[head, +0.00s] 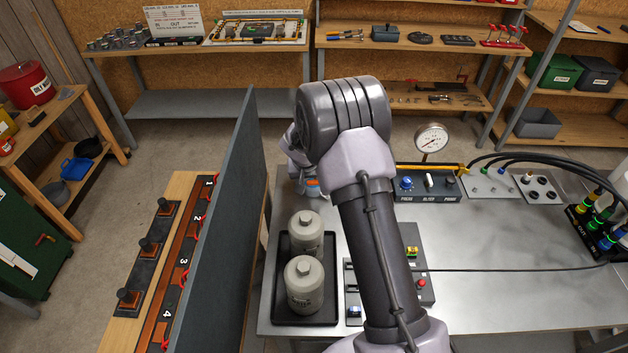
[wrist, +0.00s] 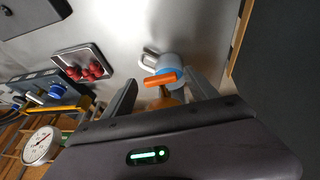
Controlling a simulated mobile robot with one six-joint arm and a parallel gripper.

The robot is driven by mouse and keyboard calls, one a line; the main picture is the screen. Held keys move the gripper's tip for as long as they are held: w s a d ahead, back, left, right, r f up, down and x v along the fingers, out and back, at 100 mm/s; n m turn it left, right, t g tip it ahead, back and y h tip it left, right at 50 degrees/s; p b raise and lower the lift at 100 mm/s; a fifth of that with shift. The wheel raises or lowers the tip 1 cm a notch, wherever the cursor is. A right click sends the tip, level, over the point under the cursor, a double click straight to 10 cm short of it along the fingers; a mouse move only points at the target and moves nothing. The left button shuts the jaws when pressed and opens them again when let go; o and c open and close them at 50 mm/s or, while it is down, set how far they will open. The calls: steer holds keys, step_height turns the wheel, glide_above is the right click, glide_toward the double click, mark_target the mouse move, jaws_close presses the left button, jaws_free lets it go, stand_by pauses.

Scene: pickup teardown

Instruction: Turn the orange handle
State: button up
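The orange handle (wrist: 160,80) is a short bar across the top of a small fitting with a blue collar and a grey-white body (wrist: 171,64). My gripper (wrist: 162,77) is open. In the wrist view its two fingers stand on either side of the handle, with gaps between them and it. I cannot tell how far above the handle the fingertips are. In the head view only a bit of the orange handle (head: 313,183) shows beside my arm, which hides most of the fitting and the gripper.
A dark tray (head: 332,318) with two grey canisters sits in front of the handle on the metal table. A tall grey panel (head: 222,220) stands to the left. A control box (head: 430,190) and a pressure gauge (head: 431,138) are to the right. The table's right side has clear room.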

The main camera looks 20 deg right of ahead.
steer(key=c, duration=1.2)
steer(key=shift+s+d+r+y+p, duration=0.2)
steer(key=shift+y+p, duration=0.4)
steer(key=shift+p, duration=0.4)
steer(key=shift+w+a+f+t, duration=0.1)
steer(key=shift+w+f+t, duration=0.05)
steer(key=shift+t, duration=0.15)
steer(key=o, duration=1.4)
